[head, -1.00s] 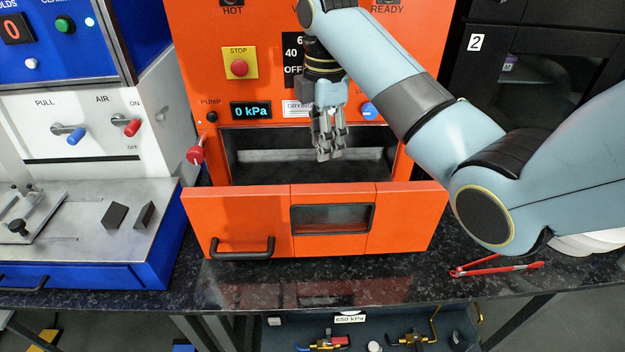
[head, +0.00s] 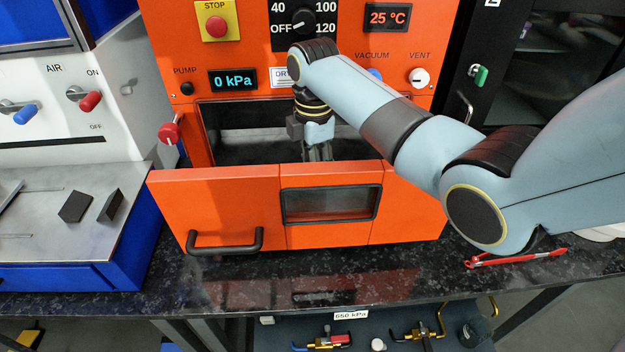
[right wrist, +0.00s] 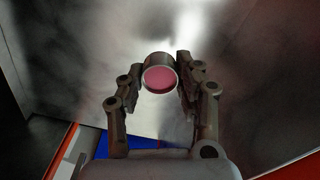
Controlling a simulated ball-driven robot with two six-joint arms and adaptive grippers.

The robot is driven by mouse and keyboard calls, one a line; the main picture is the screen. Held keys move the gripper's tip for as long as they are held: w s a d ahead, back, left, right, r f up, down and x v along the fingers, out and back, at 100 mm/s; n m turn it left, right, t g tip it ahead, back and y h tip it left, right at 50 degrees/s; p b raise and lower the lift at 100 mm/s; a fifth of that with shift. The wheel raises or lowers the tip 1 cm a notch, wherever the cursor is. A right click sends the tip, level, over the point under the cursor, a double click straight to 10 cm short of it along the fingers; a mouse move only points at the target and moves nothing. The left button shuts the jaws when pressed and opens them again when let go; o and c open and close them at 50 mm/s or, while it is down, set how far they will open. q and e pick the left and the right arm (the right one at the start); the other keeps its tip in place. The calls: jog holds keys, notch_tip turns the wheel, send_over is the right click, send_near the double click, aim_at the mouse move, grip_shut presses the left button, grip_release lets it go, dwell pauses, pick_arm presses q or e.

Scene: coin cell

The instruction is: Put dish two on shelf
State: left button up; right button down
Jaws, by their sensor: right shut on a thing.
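A small round dish (right wrist: 160,78) with a metal rim and a pink face is between the fingers of my right gripper (right wrist: 158,82) in the right wrist view. That gripper is shut on it. In the head view my right gripper (head: 319,152) reaches down into the opening of the orange drying oven (head: 230,135). Its fingertips are hidden behind the open door's top edge, and the dish does not show there. Smooth grey metal surfaces of the chamber (right wrist: 245,95) surround the gripper in the right wrist view. I cannot tell which surface is the shelf. My left gripper is out of view.
The oven's open orange door (head: 235,205) stands in front of the chamber, with a black handle and small window. A red-handled valve (head: 170,132) is at the opening's left. Red tweezers (head: 515,257) lie on the dark counter (head: 300,280). A blue-and-white machine (head: 60,150) stands left.

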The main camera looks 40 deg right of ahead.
jog(key=shift+f, duration=2.35)
jog(key=c, duration=0.9)
grip_release()
jog(key=shift+f, duration=0.1)
notch_tip(320, 180, up, 12)
jog(key=shift+r, duration=0.15)
